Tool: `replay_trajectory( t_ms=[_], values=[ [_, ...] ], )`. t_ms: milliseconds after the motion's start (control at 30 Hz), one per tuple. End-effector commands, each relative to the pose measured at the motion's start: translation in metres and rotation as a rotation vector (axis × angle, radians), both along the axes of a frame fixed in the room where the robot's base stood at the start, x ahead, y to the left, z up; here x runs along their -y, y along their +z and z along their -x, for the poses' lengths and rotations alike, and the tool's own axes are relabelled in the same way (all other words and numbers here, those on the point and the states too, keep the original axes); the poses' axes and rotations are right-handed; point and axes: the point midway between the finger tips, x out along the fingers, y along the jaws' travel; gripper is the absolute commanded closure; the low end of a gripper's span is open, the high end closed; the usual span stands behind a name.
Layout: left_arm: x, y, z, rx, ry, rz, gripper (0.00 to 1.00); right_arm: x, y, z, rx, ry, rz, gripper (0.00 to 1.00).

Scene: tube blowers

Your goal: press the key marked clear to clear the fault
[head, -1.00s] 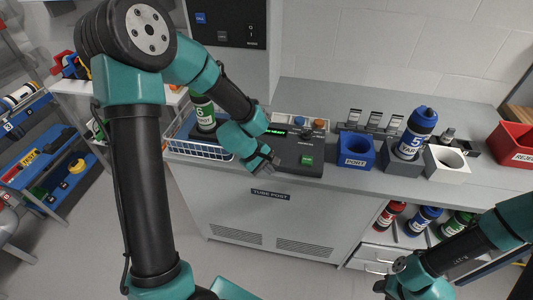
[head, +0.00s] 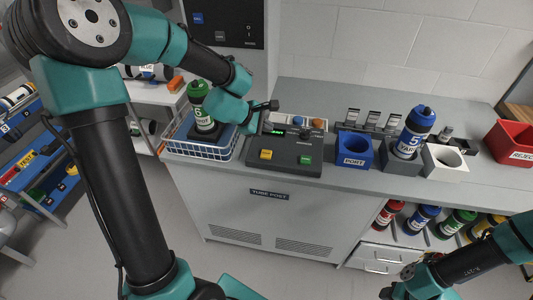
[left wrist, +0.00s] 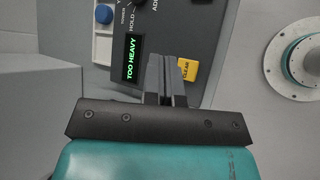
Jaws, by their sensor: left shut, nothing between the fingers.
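The control panel (head: 283,145) is a dark sloped box on the counter. Its yellow key (head: 265,154) is uncovered in the head view. In the left wrist view this key (left wrist: 187,69) reads CLEAR. The panel's display (left wrist: 133,57) glows green with TOO HEAVY. My left gripper (head: 273,105) is shut and empty, above the panel's back left part and apart from the yellow key. In the left wrist view its closed fingers (left wrist: 166,77) appear between the display and the key. My right gripper (head: 387,292) is low at the right; its fingers are too small to read.
A green key (head: 305,160) sits right of the yellow one. A green canister (head: 203,113) stands in a white wire basket (head: 187,143) left of the panel. The blue PORT holder (head: 354,152) and a blue-capped canister (head: 416,130) stand to the right, with a red bin (head: 515,143) beyond.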

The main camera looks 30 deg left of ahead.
Motion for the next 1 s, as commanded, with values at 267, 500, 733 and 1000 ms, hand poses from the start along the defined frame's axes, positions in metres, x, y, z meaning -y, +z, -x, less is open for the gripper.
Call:
replay_trajectory(
  t_ms=[267, 500, 733, 1000],
  values=[
    [0.0, -0.023, 0.0, -0.005, 0.002, 0.001, 1.0, 0.0, 0.0, 0.0, 0.0, 0.0, 0.0, 0.57],
    [0.0, -0.051, 0.0, -0.005, 0.001, 0.001, 1.0, 0.0, 0.0, 0.0, 0.0, 0.0, 0.0, 0.57],
    [0.0, -0.075, 0.0, -0.004, 0.001, 0.002, 1.0, 0.0, 0.0, 0.0, 0.0, 0.0, 0.0, 0.57],
    [0.0, -0.086, 0.0, -0.001, 0.0, 0.001, 1.0, 0.0, 0.0, 0.0, 0.0, 0.0, 0.0, 0.57]
  ],
)
